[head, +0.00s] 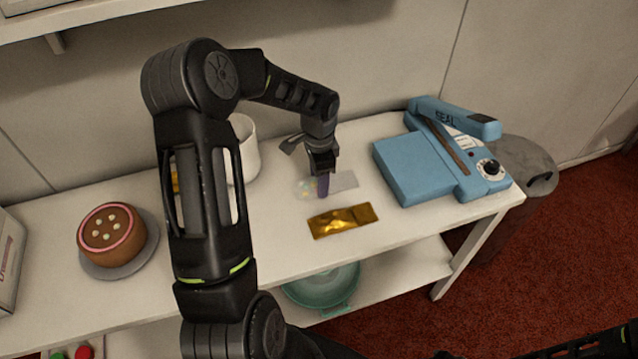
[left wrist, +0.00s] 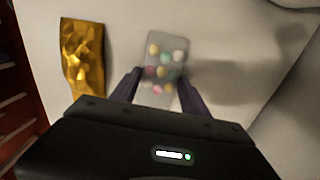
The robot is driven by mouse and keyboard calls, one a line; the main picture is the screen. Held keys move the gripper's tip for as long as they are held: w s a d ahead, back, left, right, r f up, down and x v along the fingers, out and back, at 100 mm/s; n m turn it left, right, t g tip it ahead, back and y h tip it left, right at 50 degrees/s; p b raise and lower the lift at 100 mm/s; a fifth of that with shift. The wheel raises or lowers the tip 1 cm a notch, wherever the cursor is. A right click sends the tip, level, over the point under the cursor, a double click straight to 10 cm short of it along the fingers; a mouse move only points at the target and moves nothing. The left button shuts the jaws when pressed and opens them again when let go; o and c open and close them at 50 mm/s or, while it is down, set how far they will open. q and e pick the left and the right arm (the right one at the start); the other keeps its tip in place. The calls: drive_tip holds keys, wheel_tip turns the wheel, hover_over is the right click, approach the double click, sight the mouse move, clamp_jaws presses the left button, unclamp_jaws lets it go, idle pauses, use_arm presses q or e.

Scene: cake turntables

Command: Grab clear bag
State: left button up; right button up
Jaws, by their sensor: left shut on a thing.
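The clear bag (head: 344,181) lies on the white table, with several coloured round pieces inside. It also shows in the left wrist view (left wrist: 166,48). My left gripper (head: 322,190) reaches down over it from above. In the left wrist view, the two fingers (left wrist: 158,90) stand on either side of the bag, and my left gripper is shut on it. The bag appears to be at table height; I cannot tell whether it is lifted. My right gripper is not clearly in view.
A gold bag (head: 342,221) lies in front of the clear bag. A blue sealing machine (head: 415,168) stands at the right. A chocolate cake (head: 108,230) sits on a turntable (head: 146,252) at the left. A white container (head: 243,150) stands behind my left arm. A teal bowl (head: 322,288) is on the lower shelf.

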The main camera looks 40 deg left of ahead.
use_arm(q)
drive_tip(key=shift+r, duration=0.2)
clamp_jaws()
wheel_tip(320, 180, up, 10)
drive_tip(key=b, duration=0.1)
drive_tip(key=shift+f, duration=0.2)
idle(0.4)
